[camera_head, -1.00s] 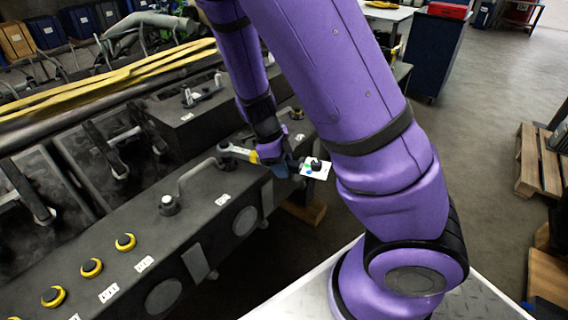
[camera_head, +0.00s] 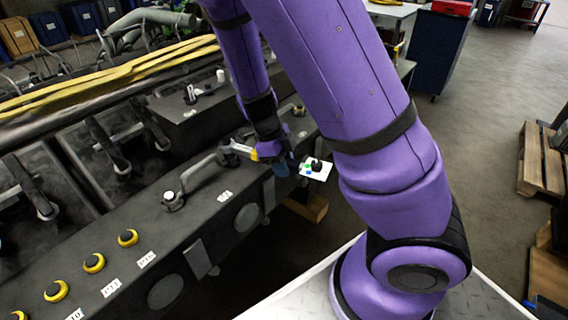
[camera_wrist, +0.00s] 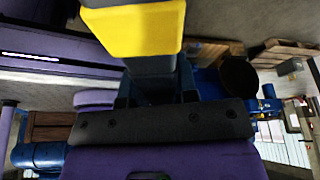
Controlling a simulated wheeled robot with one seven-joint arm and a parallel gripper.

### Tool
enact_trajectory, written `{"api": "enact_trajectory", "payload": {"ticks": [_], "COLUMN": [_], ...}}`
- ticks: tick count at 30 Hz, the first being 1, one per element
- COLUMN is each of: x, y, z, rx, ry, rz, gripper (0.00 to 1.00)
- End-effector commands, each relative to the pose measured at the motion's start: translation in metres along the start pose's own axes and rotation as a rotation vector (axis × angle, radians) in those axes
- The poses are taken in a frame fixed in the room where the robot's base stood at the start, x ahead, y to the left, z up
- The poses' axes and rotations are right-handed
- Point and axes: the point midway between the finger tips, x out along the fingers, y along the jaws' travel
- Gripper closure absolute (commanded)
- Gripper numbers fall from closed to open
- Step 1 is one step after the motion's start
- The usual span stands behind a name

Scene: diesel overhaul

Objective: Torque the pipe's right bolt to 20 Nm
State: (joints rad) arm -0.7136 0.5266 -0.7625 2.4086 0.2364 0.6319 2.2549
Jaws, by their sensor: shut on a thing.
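In the head view, a dark curved pipe (camera_head: 197,169) stands on the grey engine block like a low arch. Its left bolt (camera_head: 173,199) shows a light top. The pipe's right end lies under the grey head of a torque wrench (camera_head: 236,147), which hides the right bolt; I cannot tell whether the head is seated on it. My gripper (camera_head: 274,158) is shut on the wrench's handle, just right of its yellow band. In the wrist view, the wrench's yellow band (camera_wrist: 135,30) and dark handle run into my gripper (camera_wrist: 155,85).
A white card (camera_head: 316,170) with a dark knob and coloured spots shows just right of my gripper. Several yellow-ringed caps (camera_head: 128,238) line the block at front left. Yellow strips (camera_head: 110,77) run behind. A wooden pallet (camera_head: 543,163) lies on the floor at right.

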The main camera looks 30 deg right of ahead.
Motion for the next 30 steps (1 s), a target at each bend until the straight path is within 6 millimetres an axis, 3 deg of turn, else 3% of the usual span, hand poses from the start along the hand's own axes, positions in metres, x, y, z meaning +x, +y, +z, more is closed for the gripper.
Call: {"api": "enact_trajectory", "payload": {"ticks": [8,30], "x": [-0.002,-0.033], "y": [0.003,0.002], "z": [0.001,-0.011], "rx": [-0.003,0.004], "ry": [0.0,-0.002], "rz": [0.003,0.001], "gripper": [1.0,1.0]}}
